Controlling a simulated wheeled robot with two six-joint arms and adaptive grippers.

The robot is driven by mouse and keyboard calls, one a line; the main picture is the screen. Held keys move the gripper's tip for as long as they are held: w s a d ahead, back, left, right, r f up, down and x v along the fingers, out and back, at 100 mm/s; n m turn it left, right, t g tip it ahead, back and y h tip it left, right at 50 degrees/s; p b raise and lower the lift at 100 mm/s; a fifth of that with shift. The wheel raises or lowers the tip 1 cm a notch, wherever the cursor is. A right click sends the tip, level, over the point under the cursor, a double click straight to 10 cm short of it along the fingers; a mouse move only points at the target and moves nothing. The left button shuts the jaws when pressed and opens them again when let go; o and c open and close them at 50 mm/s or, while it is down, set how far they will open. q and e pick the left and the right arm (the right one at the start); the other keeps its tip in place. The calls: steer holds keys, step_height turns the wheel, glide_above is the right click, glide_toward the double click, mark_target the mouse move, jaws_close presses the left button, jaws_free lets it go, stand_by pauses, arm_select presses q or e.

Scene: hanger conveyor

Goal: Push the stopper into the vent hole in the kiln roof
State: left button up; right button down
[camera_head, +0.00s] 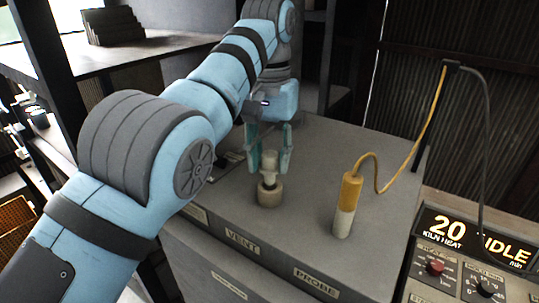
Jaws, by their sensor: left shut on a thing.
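My left gripper (270,152) reaches down from above with its teal fingers shut on the pale stopper (268,166). The stopper is roughly upright. Its lower end is at the mouth of a short beige collar (269,196) on the grey kiln roof (305,168), behind the VENT label (242,243). The vent hole itself is hidden by the stopper and collar, and I cannot tell how deep the stopper sits. My right gripper is not in view.
A yellow and white probe (347,205) stands on the roof to the right, its yellow cable looping up to a bracket. A control panel (470,262) reading 20 and IDLE is at the lower right. A shelf (130,50) stands at the upper left.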

mark_target(270, 173)
arm_select(q)
steer(key=shift+f+b, duration=1.8)
steer(key=shift+f, duration=0.15)
stand_by(1.6)
steer(key=o, duration=0.9)
steer(key=shift+o, duration=0.8)
steer(key=o, duration=0.4)
